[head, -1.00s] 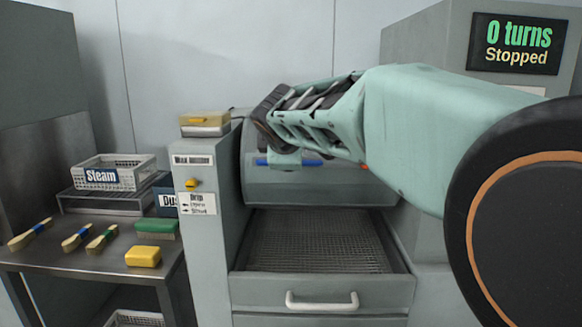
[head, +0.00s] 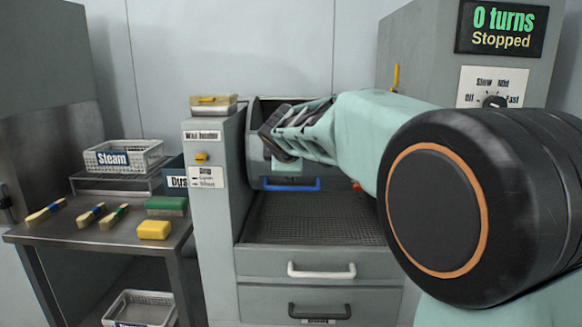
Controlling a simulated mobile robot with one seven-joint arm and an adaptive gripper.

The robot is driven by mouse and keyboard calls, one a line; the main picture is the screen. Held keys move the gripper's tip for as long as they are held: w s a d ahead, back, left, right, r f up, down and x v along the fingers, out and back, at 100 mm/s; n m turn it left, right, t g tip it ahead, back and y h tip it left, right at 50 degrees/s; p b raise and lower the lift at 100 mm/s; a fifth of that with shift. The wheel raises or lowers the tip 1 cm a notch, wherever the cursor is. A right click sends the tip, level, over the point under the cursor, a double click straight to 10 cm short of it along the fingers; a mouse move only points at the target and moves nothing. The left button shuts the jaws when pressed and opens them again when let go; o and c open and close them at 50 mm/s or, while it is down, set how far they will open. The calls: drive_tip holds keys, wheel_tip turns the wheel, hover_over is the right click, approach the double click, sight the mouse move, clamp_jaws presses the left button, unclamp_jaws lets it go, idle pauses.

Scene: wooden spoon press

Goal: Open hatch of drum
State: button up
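The drum (head: 264,172) sits in the grey machine at centre, above a mesh tray. A blue bar handle (head: 290,185) is on the lower front of its hatch. Behind my gripper, the upper drum shows a dark, hollow-looking area, partly hidden by my arm. My gripper (head: 272,142) reaches in from the right, with its dark fingers in front of the drum's upper left, above the blue handle. I see no clear contact between the fingers and the handle. The fingers overlap from this side, so their gap is hidden.
The mesh tray (head: 315,222) lies below the drum, over a drawer with a white handle (head: 321,271). A narrow cabinet (head: 218,235) stands left of the drum. A metal table (head: 95,243) holds brushes, a yellow block and a Steam basket (head: 124,157). The display reads 0 turns, Stopped.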

drive_tip(key=v, duration=0.7)
drive_tip(key=shift+s, duration=0.25)
drive_tip(key=shift+r, duration=0.15)
